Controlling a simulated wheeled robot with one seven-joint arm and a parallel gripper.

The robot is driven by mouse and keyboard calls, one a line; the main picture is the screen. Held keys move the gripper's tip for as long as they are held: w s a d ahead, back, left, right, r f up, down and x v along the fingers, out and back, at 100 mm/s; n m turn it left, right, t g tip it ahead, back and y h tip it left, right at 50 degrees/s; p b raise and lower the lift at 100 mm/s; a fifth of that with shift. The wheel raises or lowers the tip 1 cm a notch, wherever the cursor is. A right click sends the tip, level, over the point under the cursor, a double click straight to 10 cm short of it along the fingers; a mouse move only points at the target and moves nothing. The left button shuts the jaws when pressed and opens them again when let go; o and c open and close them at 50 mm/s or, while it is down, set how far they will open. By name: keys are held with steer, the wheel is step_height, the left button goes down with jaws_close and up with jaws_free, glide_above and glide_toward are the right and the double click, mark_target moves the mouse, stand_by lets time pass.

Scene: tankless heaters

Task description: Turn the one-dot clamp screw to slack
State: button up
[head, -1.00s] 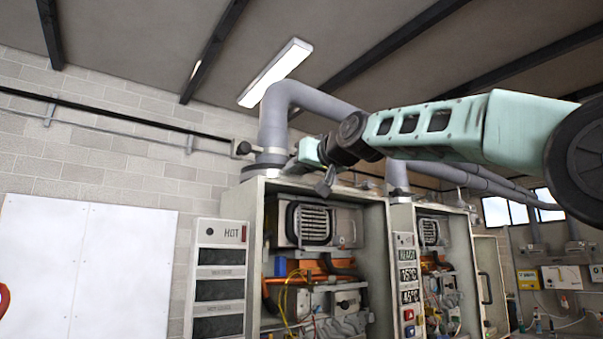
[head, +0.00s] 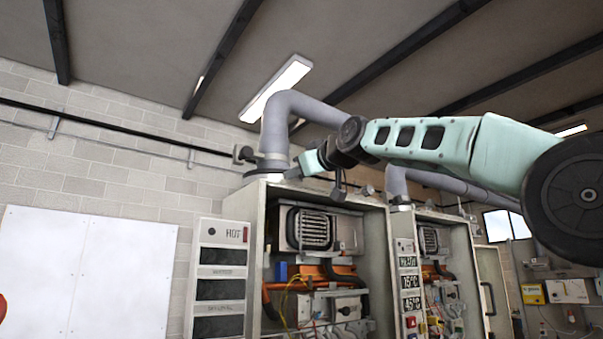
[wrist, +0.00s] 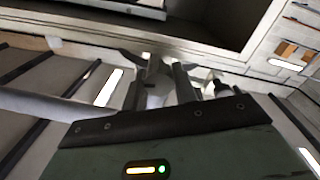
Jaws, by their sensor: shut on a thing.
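A grey flue pipe (head: 275,125) rises from the top of the near heater cabinet, with a metal clamp band (head: 266,163) around its foot. A dark round knob (head: 243,154) sticks out on the band's left side. My gripper (head: 294,172) is at the band's right side, above the cabinet top. In the wrist view, my two fingers (wrist: 160,88) are closed about a grey winged screw (wrist: 154,70), whose wings spread out past them. No dot marks can be made out, so I cannot tell which screw this is. The fingers partly hide the screw.
The open heater cabinet (head: 255,215) stands just below my gripper, with pipes and wires inside. A second cabinet (head: 398,230) with its own flue pipe (head: 397,181) stands to the right, beneath my arm. A ceiling lamp (head: 276,88) hangs well above.

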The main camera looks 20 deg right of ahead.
steer(key=o, duration=1)
steer(key=shift+c, duration=0.2)
